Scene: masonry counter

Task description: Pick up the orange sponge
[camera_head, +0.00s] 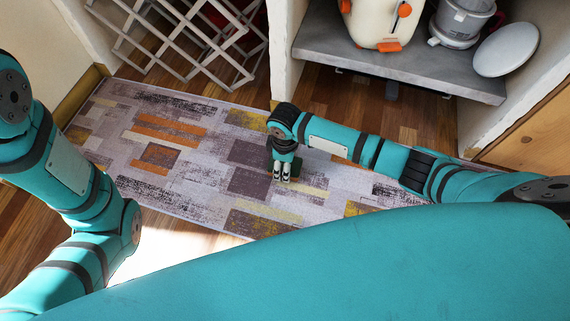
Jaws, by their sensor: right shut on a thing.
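My right gripper (282,174) points down over the patterned rug (195,177) in the middle of the view. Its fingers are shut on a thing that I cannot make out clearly. A small dark green patch (297,165) shows right beside the fingers; whether it is part of the held thing or of the rug, I cannot tell. I cannot make out an orange sponge; the orange blocks on the rug are part of its pattern. My left arm comes in at the left, and its gripper is out of view.
A grey shelf (400,69) at the top right holds a cream-and-orange container (378,22), a grey pot (459,22) and a white oval lid (506,50). A white lattice rack (190,40) stands at the top left. The rug's left half is clear.

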